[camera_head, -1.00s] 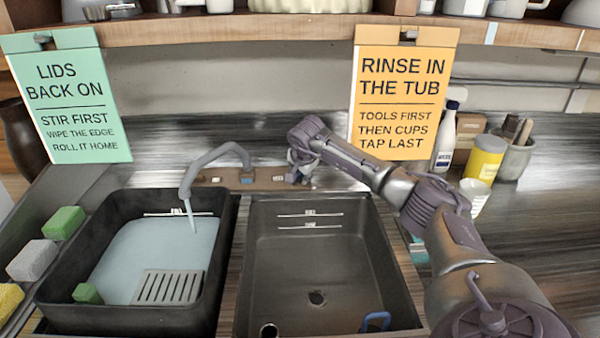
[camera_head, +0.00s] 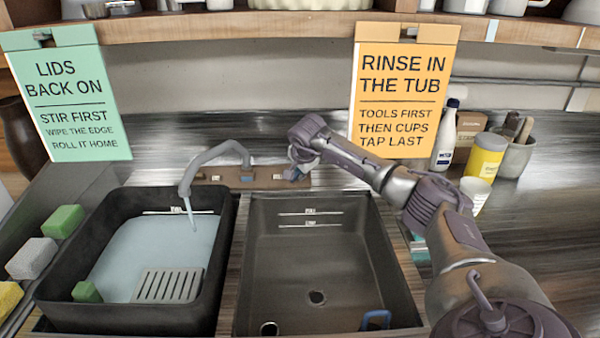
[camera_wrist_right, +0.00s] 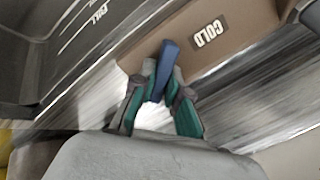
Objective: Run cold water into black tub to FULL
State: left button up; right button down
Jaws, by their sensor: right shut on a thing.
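The black tub (camera_head: 222,240) stands at the left with pale blue water (camera_head: 140,250) in it. A thin stream (camera_head: 191,212) falls into it from the grey curved tap spout (camera_head: 215,152). The FULL mark (camera_head: 178,212) is a white line on the tub's back wall, and the water surface looks just below it. My right gripper (camera_head: 297,170) is at the right end of the tap's brown base. In the right wrist view its teal-padded fingers (camera_wrist_right: 163,82) are shut on a blue lever (camera_wrist_right: 168,60) beside the COLD label (camera_wrist_right: 209,33). My left gripper is not in view.
A slatted grey rack (camera_head: 170,286) and a green block (camera_head: 87,292) are in the tub. Sponges (camera_head: 62,221) lie at left. A white bottle (camera_head: 444,140) and a yellow can (camera_head: 486,157) stand right of my arm.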

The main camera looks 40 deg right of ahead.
jog(key=m+b, duration=0.1)
jog(key=m, duration=0.1)
jog(key=m+b, duration=0.1)
jog(key=m, duration=0.1)
jog(key=shift+s+f+m, duration=0.15)
jog(key=shift+f+m, duration=0.05)
jog(key=shift+m, duration=0.2)
jog(key=shift+m+t+b, duration=0.3)
jog(key=shift+m+b, duration=0.2)
jog(key=shift+m, duration=1)
jog(key=c, duration=1.2)
grip_release()
jog(key=shift+s+a+r, duration=0.1)
jog(key=v, duration=1.2)
